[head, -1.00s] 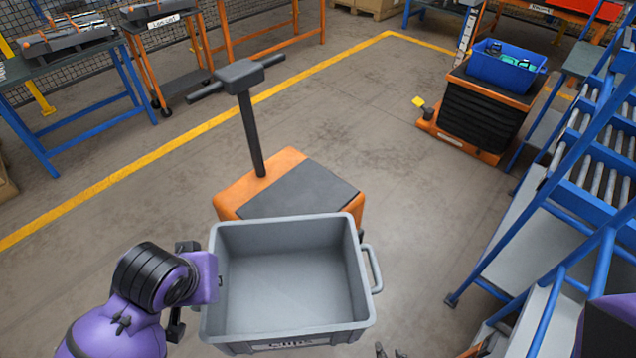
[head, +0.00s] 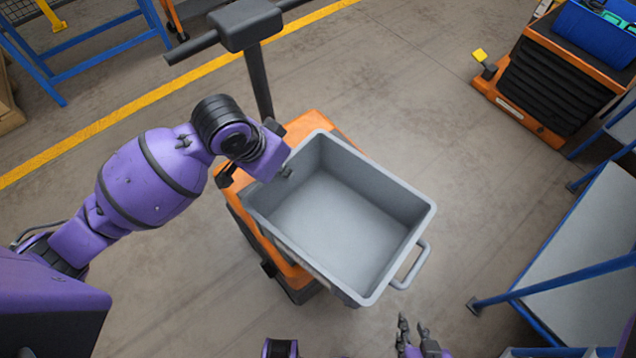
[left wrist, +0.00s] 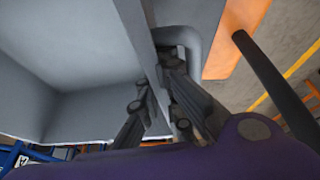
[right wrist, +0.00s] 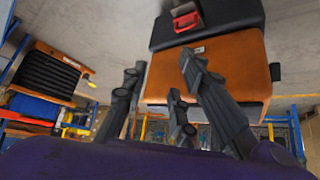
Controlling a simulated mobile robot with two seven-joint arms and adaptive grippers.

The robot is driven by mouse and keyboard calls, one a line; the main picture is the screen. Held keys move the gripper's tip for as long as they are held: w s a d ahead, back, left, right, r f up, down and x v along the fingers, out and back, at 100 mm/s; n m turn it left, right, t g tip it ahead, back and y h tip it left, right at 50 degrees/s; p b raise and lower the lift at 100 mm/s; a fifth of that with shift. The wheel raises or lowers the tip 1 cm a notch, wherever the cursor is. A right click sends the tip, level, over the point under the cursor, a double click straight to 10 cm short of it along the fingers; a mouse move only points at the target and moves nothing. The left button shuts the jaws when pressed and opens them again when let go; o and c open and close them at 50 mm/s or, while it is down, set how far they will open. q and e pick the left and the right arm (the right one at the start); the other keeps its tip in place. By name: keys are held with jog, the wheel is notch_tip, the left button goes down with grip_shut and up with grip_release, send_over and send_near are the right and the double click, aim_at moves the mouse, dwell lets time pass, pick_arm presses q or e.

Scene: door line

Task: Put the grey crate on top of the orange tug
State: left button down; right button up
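The grey crate (head: 340,215) is empty and open-topped. In the head view it hangs over the front right of the orange tug (head: 312,122), hiding most of the tug's deck. I cannot tell whether they touch. My left gripper (head: 283,172) is shut on the crate's left side; in the left wrist view its fingers (left wrist: 156,98) straddle the crate wall (left wrist: 95,112) at the handle. The crate's right handle (head: 413,266) is free. My right gripper (head: 412,335) is open and empty, short of that handle. The right wrist view shows the tug (right wrist: 225,65) beyond its spread fingers.
The tug's dark tiller (head: 256,75) stands upright behind the crate. An orange and black lift cart (head: 555,80) carries a blue bin (head: 598,30) at upper right. A blue-framed grey stand (head: 590,250) is at right. Floor between is clear.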

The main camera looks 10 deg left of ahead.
pick_arm(q)
jog(key=w, duration=0.2)
jog(key=w+m+b, duration=0.2)
jog(key=w, duration=0.1)
jog(key=shift+w+d+f+h, duration=0.1)
jog(key=shift+w+f+h, duration=0.25)
jog(key=shift+f+h, duration=0.05)
jog(key=w+a+f+b, duration=0.2)
jog(key=w+a+f, duration=0.4)
jog(key=w+f, duration=0.6)
jog(key=shift+w+f+b, duration=0.25)
jog(key=shift+w+b, duration=0.05)
jog(key=shift+w, duration=0.3)
jog(key=shift+a, duration=0.1)
